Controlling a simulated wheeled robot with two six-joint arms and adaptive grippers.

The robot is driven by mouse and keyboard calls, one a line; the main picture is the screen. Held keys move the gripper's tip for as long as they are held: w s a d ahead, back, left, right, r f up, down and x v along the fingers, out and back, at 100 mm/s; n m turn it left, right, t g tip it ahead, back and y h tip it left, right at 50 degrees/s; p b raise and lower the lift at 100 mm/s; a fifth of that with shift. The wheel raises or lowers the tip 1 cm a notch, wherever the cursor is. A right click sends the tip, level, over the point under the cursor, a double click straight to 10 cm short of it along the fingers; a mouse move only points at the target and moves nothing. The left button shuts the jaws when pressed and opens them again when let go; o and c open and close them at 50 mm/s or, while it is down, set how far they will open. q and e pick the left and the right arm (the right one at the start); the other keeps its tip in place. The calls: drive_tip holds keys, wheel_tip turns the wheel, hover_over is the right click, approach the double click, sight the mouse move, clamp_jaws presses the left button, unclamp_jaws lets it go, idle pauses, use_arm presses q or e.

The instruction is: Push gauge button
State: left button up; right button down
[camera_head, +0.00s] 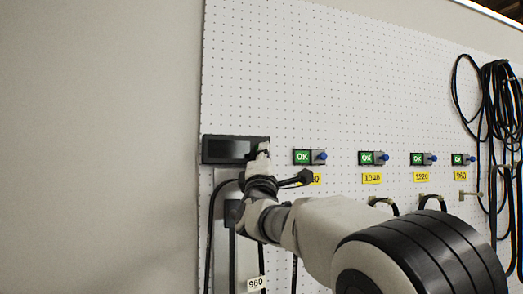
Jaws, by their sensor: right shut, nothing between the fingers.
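Several small gauges with green OK screens are in a row on the pegboard. Each has a blue knob or button on its right: the first gauge (302,157), the second (367,158), the third (417,159) and the fourth (458,159). A larger black box with a dark screen (228,150) is at the left end of the row. My right gripper (264,149) is shut and empty, with its tip over the right end of this box. I cannot tell whether it touches. Any button there is hidden behind it. My left gripper is out of view.
Yellow labels (372,178) hang under the gauges. A white panel (222,245) with a 960 tag (256,283) and black cables is below the box. Coiled black cables (497,100) hang at the right. The wall at left (100,150) is bare.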

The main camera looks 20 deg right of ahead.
idle(0.3)
drive_tip(key=shift+s+b, duration=0.3)
drive_tip(key=shift+s, duration=0.35)
drive_tip(key=s+b, duration=0.4)
drive_tip(key=s, duration=0.2)
drive_tip(key=shift+d, duration=0.1)
drive_tip(key=shift+w, duration=0.15)
